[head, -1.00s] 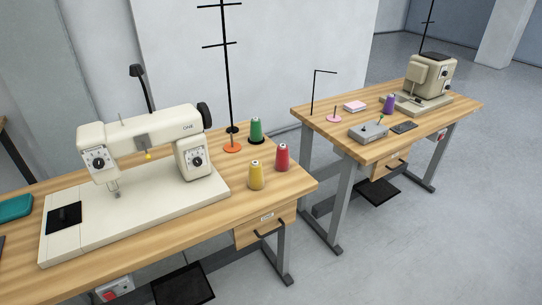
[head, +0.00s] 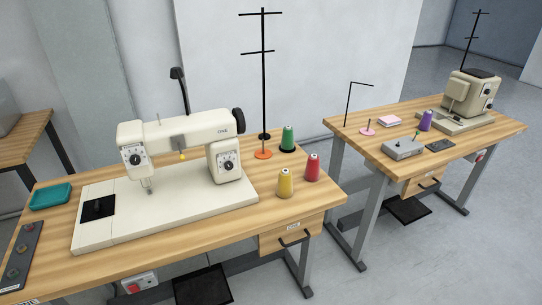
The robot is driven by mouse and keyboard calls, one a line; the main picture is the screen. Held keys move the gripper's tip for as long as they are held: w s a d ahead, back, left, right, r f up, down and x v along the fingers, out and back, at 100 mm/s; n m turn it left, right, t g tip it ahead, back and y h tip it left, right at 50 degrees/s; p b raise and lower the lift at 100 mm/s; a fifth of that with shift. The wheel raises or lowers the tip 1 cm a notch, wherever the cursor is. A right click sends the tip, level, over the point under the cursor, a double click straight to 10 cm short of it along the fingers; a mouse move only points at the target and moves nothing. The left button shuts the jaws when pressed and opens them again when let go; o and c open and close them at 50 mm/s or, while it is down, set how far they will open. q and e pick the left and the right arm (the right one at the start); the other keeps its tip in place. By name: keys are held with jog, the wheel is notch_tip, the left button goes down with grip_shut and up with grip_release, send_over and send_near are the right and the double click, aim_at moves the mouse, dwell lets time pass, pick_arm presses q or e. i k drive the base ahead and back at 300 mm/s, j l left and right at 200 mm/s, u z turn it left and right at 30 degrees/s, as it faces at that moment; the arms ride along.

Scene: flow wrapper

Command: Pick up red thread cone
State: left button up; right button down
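The red thread cone (head: 312,168) stands upright on the near wooden table (head: 215,234), close to its right end. A yellow thread cone (head: 285,183) stands just left of it and a little nearer. Neither of my grippers shows in the head view.
A cream sewing machine (head: 180,155) fills the middle of the near table. A teal tray (head: 51,196) lies at its left. A second table (head: 375,148) at the right holds another machine (head: 468,95) and a purple cone (head: 426,120). Grey floor lies between the tables.

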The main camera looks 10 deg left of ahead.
aim_at(312, 172)
jog(key=i+l, duration=0.3)
jog(key=i, duration=0.25)
jog(key=i+l, duration=0.3)
jog(key=i, duration=0.25)
jog(key=u, duration=0.05)
